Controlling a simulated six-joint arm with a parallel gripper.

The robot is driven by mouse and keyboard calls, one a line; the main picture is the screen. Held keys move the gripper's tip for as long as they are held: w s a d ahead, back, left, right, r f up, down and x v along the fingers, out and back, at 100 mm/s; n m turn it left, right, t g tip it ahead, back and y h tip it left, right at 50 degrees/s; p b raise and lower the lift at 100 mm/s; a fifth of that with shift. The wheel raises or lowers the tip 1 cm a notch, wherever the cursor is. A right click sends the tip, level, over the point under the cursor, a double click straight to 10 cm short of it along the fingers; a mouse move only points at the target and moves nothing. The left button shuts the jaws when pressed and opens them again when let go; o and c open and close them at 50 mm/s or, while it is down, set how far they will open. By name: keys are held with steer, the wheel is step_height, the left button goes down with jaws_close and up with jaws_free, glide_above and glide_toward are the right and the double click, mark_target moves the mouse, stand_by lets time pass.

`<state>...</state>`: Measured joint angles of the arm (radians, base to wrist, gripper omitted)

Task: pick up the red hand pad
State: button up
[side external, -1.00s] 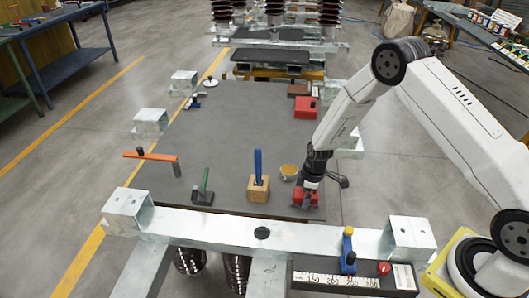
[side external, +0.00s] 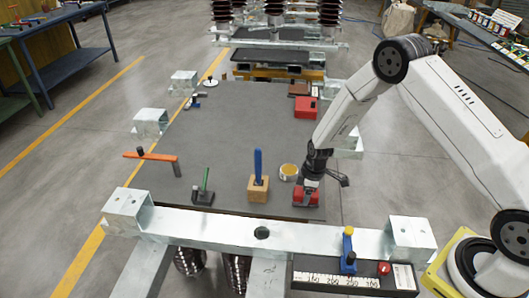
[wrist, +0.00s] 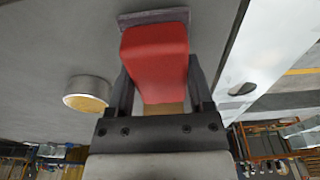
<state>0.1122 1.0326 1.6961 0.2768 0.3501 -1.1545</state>
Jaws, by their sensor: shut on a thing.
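The red hand pad (side external: 306,198) is near the front right of the dark mat (side external: 225,140), just behind the galvanised beam. In the wrist view the pad (wrist: 155,55) is a red block with a greyish plate at its far end. My gripper (side external: 308,187) is shut on it, with one dark finger on each side in the wrist view (wrist: 159,80). The pad is low over the mat; I cannot tell whether its underside touches it.
A round tin (side external: 289,172) stands close left of the pad. A wooden block with a blue handle (side external: 258,188) stands further left. The galvanised beam (side external: 210,228) crosses in front. A red box (side external: 305,107) lies at the back right. The mat's middle is clear.

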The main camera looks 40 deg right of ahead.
steer(key=shift+r, duration=0.75)
steer(key=s+r, duration=1.1)
steer(key=s, duration=0.3)
steer(key=shift+a, duration=0.4)
steer(key=o, duration=0.8)
steer(key=c, duration=0.6)
steer(key=w+a+f, duration=0.2)
steer(key=w+a, duration=0.1)
steer(key=w+a+f, duration=0.2)
steer(key=w+a, duration=0.1)
steer(key=w, duration=0.1)
steer(key=w+a+f, duration=0.2)
steer(key=w+a, duration=0.1)
steer(key=shift+w, duration=0.25)
